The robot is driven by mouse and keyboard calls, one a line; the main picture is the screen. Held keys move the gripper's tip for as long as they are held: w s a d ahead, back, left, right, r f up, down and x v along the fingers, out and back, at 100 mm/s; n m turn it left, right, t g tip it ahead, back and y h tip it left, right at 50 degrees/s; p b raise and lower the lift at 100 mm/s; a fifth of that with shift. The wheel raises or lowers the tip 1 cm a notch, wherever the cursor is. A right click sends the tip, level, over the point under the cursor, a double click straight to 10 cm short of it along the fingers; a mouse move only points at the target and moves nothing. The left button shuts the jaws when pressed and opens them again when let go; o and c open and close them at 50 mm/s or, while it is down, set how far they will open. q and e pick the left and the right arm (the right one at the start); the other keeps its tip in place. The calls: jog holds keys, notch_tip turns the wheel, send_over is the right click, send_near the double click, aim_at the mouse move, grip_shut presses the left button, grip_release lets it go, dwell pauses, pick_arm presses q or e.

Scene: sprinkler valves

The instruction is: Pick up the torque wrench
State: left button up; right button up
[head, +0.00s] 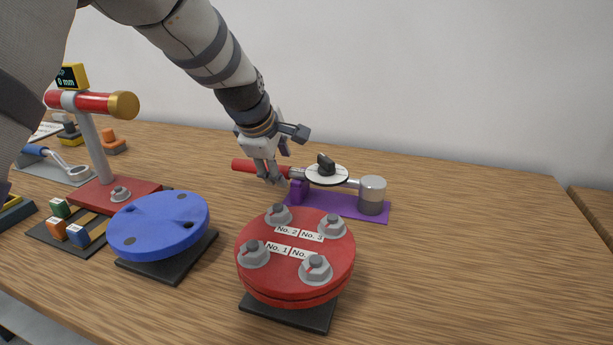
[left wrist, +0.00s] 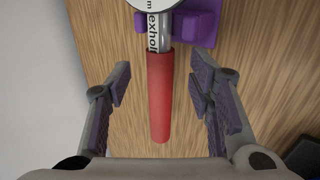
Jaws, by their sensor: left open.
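The torque wrench has a red handle (head: 258,167), a metal shaft and a round white dial (head: 327,174) with a black knob. It lies across a purple holder (head: 345,206), with its head end at a grey cylinder (head: 372,194). My left gripper (head: 273,175) is low over the handle in the head view. In the left wrist view my left gripper (left wrist: 165,95) is open, with one finger on each side of the red handle (left wrist: 159,95). Both fingers look apart from it. My right gripper is not in view.
A red round plate (head: 295,270) with several grey valves stands in front. A blue disc (head: 160,224) on a black base is to its left. A red stand with a display (head: 72,77) is at the left. The table's right side (head: 490,240) is clear.

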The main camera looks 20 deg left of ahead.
aim_at(282, 168)
pick_arm(q)
jog(key=x, duration=0.4)
jog(key=shift+s+f, duration=0.15)
jog(key=shift+f, duration=0.1)
jog(key=shift+r, duration=0.25)
jog(key=shift+c, duration=1.1)
grip_shut()
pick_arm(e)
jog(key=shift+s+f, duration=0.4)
pick_arm(q)
jog(key=shift+r, duration=0.1)
